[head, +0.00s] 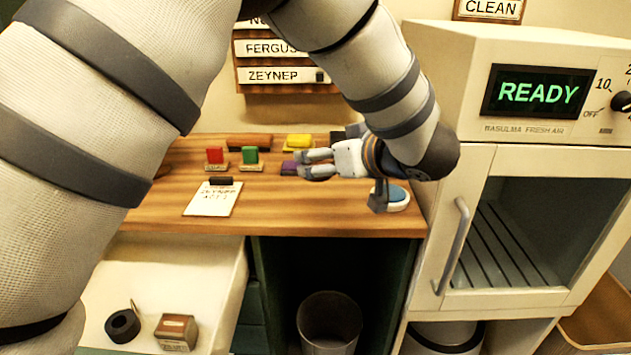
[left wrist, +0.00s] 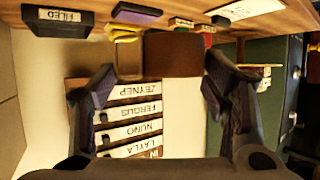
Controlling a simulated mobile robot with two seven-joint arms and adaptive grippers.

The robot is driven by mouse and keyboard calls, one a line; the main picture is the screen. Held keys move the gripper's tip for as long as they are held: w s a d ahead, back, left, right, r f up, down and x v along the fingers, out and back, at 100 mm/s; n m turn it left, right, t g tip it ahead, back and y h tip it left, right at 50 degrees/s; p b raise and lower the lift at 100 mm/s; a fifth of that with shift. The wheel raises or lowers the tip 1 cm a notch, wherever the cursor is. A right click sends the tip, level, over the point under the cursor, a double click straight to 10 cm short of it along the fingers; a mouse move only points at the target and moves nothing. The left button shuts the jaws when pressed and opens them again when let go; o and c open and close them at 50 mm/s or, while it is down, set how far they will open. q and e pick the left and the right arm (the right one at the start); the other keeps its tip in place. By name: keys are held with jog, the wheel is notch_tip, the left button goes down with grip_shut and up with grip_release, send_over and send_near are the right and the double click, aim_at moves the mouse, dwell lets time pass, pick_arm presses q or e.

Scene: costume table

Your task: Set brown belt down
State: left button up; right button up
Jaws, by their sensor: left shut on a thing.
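My left gripper (head: 312,164) reaches over the back half of the wooden table, its fingers pointing left, close to a purple block (head: 289,168). In the left wrist view the left gripper (left wrist: 160,75) has its two dark fingers apart, and a dark brown, block-like shape (left wrist: 173,55) shows between the fingertips. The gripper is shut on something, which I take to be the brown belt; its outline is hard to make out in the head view. A flat brown thing (head: 249,141) lies at the table's back edge. My right gripper is out of view.
A white cabinet (head: 470,160) stands right. The front middle is clear.

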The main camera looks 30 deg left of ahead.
pick_arm(q)
jog(key=w+f, duration=0.1)
jog(key=f, duration=0.1)
jog(key=w+a+f, duration=0.1)
jog(key=w+f+b, duration=0.1)
jog(key=w+f, duration=0.1)
jog(key=shift+a+f, duration=0.3)
jog(key=shift+a, duration=0.05)
jog(key=shift+w+a+f, duration=0.1)
jog(key=shift+w+f, duration=0.05)
jog(key=shift+f, duration=0.65)
jog(key=shift+w+f, duration=0.1)
jog(key=shift+f, duration=0.65)
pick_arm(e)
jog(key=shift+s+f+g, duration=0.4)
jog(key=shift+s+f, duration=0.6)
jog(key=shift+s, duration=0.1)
pick_arm(q)
jog(key=shift+f, duration=0.1)
jog(key=shift+f, duration=0.15)
jog(key=o, duration=1.3)
